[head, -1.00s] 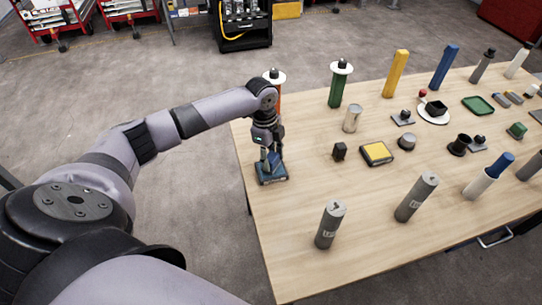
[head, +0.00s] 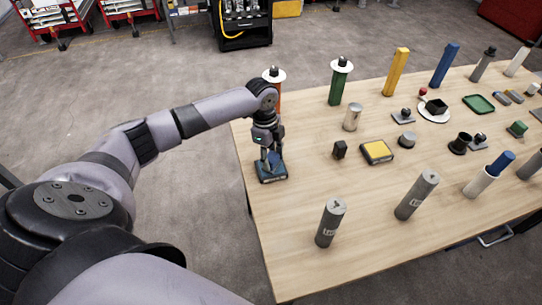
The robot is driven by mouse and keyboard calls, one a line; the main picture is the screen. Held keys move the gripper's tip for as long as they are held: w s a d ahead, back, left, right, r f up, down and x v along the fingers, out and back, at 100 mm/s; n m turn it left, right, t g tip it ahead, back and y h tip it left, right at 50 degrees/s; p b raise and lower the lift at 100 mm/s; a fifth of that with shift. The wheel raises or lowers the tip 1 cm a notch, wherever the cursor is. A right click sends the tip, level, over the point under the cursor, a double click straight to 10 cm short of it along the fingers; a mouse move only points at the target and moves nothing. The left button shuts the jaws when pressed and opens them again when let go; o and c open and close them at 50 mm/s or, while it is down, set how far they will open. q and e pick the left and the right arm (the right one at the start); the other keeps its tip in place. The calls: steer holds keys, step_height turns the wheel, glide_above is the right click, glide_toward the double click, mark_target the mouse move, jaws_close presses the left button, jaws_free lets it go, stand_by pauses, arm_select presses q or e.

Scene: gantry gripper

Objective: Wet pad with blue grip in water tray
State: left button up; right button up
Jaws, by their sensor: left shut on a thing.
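A dark blue water tray (head: 272,178) sits near the left edge of the wooden table. My left gripper (head: 269,163) points down into this tray. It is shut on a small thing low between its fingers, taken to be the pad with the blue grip. The fingers and the tray's like colour largely hide the pad, so I cannot tell exactly how it touches the tray floor. My right gripper is not in view.
Grey cylinders (head: 330,223) stand nearer. A green post (head: 338,84) stands behind. The table's front left is clear.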

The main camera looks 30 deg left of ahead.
mark_target(273, 157)
arm_select(q)
steer(key=shift+p, duration=0.35)
stand_by(1.2)
step_height(273, 157, up, 7)
steer(key=p, duration=0.7)
stand_by(0.4)
steer(key=shift+d, duration=0.1)
stand_by(0.3)
steer(key=shift+d, duration=0.2)
steer(key=s+d+r+n+b, duration=0.3)
steer(key=s+d+n+b, duration=0.1)
steer(key=s+d+n, duration=0.2)
steer(key=s+d+r+n+t+y+b, duration=0.1)
steer(key=s+d+r+n+b, duration=0.3)
steer(key=s+d+n, duration=0.3)
steer(key=s+n+b, duration=0.1)
steer(key=n, duration=0.3)
steer(key=shift+s, duration=0.4)
